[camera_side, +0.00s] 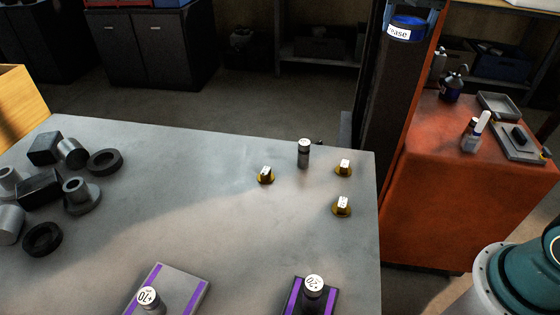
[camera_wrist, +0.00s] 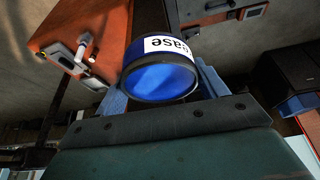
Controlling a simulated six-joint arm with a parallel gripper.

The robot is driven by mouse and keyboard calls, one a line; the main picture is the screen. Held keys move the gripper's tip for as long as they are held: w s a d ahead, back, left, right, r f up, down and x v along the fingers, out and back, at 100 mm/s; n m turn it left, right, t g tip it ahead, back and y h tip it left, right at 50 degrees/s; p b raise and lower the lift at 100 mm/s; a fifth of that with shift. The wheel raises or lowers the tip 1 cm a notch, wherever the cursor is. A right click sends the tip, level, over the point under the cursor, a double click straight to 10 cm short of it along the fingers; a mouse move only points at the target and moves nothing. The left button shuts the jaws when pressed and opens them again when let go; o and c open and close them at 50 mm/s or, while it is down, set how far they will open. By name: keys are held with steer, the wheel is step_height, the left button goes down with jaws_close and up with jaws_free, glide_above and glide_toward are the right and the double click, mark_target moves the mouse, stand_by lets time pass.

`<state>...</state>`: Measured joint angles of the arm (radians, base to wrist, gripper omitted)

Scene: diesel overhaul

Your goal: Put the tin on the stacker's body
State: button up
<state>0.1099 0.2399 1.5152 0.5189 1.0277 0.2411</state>
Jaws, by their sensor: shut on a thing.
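The tin (camera_wrist: 160,80) is blue with a white label reading "ase". My gripper (camera_wrist: 162,88) is shut on it, with one pale blue finger on either side in the wrist view. In the side view the tin (camera_side: 408,30) shows high at the top, in front of the dark mast; most of my gripper is outside that picture. The stacker's body (camera_side: 405,205) is the orange block right of the table. Its top is lower than the tin and to the right of it. In the wrist view the orange body (camera_wrist: 98,22) is at the upper left, apart from the tin.
The grey table (camera_side: 215,205) holds several metal parts and weights.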

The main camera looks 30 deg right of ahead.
steer(key=s+d+m+g+h, duration=0.1)
steer(key=s+d+m+g, duration=0.1)
steer(key=s+d+m, duration=0.65)
steer(key=w+d+f+n+t+y, duration=0.1)
steer(key=w+d+f+n+y, duration=0.1)
steer(key=d+f+n, duration=0.5)
steer(key=w+d+f+n+t+y, duration=0.2)
steer(key=d+f+n, duration=0.6)
steer(key=f+n, duration=0.2)
steer(key=shift+w+f+n+t, duration=0.2)
steer(key=shift+f+n+t, duration=0.15)
steer(key=shift+n, duration=0.2)
steer(key=shift+f, duration=0.1)
step_height(320, 180, down, 16)
steer(key=shift+r, duration=0.15)
steer(key=shift+f, duration=2.1)
